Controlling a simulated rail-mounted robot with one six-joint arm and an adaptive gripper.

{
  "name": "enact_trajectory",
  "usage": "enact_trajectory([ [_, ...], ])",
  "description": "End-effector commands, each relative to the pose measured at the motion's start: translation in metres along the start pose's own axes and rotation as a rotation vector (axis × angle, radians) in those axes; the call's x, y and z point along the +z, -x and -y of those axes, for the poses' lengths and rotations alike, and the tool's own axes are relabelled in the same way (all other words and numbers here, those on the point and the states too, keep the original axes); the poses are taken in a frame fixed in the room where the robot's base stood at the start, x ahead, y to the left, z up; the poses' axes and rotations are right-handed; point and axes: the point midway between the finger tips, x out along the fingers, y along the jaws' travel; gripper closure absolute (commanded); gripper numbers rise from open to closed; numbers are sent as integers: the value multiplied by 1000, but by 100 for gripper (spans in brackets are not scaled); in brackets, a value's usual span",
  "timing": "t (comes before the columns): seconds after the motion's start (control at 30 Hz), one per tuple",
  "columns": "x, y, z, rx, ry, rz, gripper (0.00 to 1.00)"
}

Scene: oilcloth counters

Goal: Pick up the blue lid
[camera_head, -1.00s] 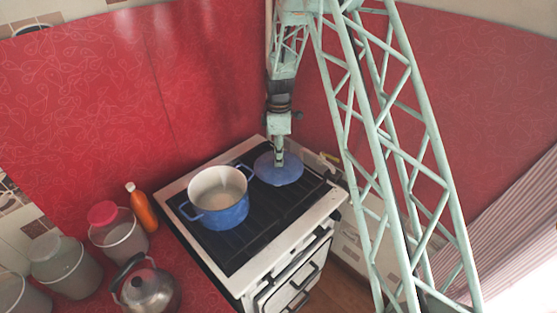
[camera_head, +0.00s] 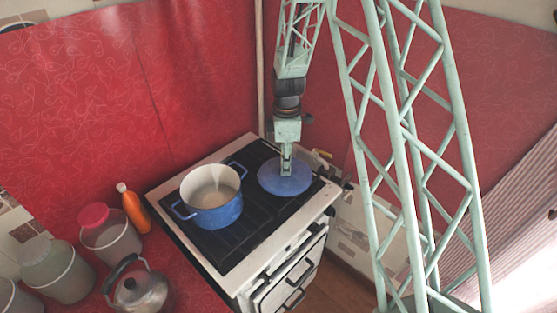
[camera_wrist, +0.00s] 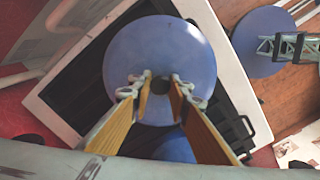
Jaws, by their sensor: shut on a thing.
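The blue lid (camera_head: 283,184) is a round disc over the back right part of the stove, right of the blue pot. My gripper (camera_head: 286,172) points down from above and is shut on the lid's central knob. In the wrist view, the lid (camera_wrist: 187,50) fills the upper middle, with my gripper (camera_wrist: 160,86) closed around the dark knob. The lid looks level. It appears slightly raised off the stove, but the gap beneath it is hard to see.
The open blue pot (camera_head: 215,212) stands on the dark stove top (camera_head: 238,232), left of the lid. An orange bottle (camera_head: 134,208), a red-lidded container (camera_head: 112,240) and a kettle (camera_head: 140,292) stand on the red counter. Red walls rise behind the stove.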

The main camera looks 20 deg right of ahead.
Motion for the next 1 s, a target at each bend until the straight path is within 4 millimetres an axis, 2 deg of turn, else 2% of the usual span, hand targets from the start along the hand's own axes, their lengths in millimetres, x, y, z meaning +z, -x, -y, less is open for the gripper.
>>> enact_trajectory([
  [0.13, 10, 2, 21, 0, -1, 0, 100],
  [0.4, 20, 5, 40, 0, 1, 0, 100],
  [1.0, 21, 5, 43, 0, 1, 0, 100],
])
